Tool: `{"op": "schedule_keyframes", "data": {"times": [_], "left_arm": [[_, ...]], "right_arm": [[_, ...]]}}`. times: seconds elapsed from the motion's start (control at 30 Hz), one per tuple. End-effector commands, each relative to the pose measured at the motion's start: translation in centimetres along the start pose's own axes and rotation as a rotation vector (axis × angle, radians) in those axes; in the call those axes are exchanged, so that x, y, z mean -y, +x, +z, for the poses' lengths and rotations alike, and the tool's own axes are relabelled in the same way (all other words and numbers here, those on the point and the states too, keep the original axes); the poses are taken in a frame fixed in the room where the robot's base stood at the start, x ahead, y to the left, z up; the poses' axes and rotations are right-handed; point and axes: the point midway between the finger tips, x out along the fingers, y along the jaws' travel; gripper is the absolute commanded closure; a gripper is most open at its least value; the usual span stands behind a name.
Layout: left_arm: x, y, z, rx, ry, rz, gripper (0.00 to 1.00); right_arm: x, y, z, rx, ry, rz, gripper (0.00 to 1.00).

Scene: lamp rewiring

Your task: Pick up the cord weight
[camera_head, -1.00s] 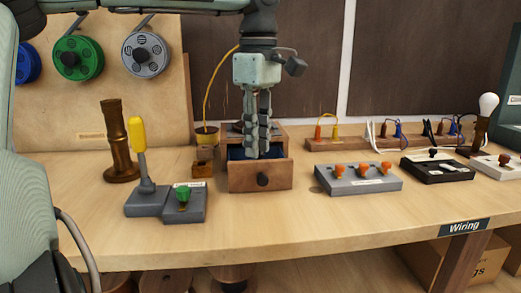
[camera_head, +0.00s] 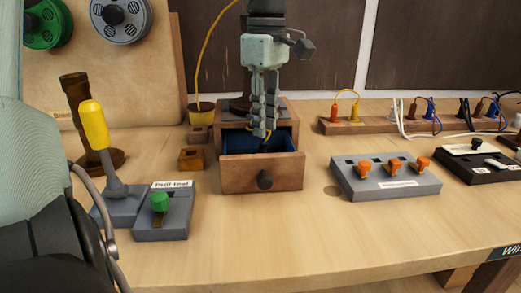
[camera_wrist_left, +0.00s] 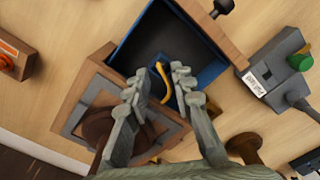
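The small wooden drawer box (camera_head: 296,118) stands on the workbench with its drawer (camera_head: 285,175) pulled open, showing a blue lining. My left gripper (camera_head: 266,132) points down over the open drawer. In the left wrist view its fingertips (camera_wrist_left: 167,72) are apart, with a gap between them. A curved yellow piece (camera_wrist_left: 162,84) shows in that gap, beside a small blue part, inside the drawer; I see no firm contact. I cannot tell for sure which thing is the cord weight. My right gripper is not in view.
A grey box with a yellow-handled lever (camera_head: 94,125) and a green-knobbed block (camera_head: 160,205) stand left of the drawer. A small wooden block (camera_head: 191,159) sits near its left side. A grey block with orange knobs (camera_head: 388,180) is to the right. The bench front is clear.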

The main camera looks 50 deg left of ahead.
Motion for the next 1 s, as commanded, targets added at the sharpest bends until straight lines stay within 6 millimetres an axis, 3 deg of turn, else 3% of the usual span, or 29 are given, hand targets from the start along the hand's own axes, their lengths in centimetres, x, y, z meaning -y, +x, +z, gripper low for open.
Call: {"op": "schedule_keyframes", "data": {"times": [0.1, 0.3, 0.53, 0.73, 1.0], "left_arm": [[0.3, 1.9, -0.2, 0.002, 0.002, -0.004, 0.77], [0.2, 3.8, -0.2, 0.001, -0.001, -0.002, 0.77], [0.2, 4.0, -0.2, 0.001, -0.001, 0.000, 0.77], [0.2, 3.9, -0.2, 0.001, -0.001, 0.000, 1.00], [0.2, 3.9, -0.2, 0.001, -0.001, 0.000, 1.00]], "right_arm": [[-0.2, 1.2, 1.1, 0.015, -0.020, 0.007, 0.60], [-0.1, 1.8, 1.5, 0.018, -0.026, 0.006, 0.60], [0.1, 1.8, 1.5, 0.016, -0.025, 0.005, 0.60], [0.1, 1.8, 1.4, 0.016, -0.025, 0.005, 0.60], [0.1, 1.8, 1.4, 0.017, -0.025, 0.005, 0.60]]}}
